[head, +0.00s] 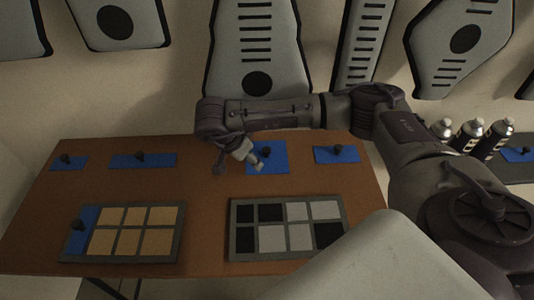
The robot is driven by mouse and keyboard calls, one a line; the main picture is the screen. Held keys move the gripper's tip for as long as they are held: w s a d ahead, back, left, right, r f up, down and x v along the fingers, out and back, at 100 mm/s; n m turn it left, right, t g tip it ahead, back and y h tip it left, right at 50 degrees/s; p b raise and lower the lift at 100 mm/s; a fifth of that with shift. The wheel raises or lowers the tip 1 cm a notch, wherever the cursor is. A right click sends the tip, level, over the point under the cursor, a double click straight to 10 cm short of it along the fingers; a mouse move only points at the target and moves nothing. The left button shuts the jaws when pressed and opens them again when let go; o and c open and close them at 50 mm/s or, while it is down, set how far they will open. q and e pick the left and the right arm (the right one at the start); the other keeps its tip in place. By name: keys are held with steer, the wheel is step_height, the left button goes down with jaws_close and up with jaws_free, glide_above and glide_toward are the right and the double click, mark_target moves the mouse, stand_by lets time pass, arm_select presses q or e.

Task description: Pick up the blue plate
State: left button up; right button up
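Several blue plates with black knobs lie on the brown table. One blue plate (280,152) is at the back centre, partly hidden behind my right gripper. Others are at the back right (325,157), back left (120,162) and far left (57,164). Another blue plate (75,244) sits in the left end of a grey tray. My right gripper (238,166) is open and empty, fingers pointing down, just left of the back-centre plate's knob. I cannot tell its height above the table. My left gripper is out of view.
The grey left tray (120,259) holds tan squares. The right tray (290,256) holds black and light grey squares. Several spray cans (468,134) and another blue plate (510,157) are at the right. Grey panels (256,50) hang on the wall behind.

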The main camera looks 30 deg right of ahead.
mark_target(266, 150)
steer(key=shift+w+d, duration=0.25)
steer(key=shift+d, duration=0.8)
steer(key=shift+w+d+p, duration=0.15)
steer(key=shift+d+p, duration=0.15)
steer(key=shift+d, duration=0.25)
steer(key=d, duration=0.1)
steer(key=d+p, duration=0.1)
steer(key=d, duration=0.1)
steer(key=shift+w+r, duration=0.15)
steer(key=shift+w, duration=0.2)
steer(key=shift+x, duration=1.2)
steer(key=shift+f, duration=0.45)
steer(key=c, duration=1)
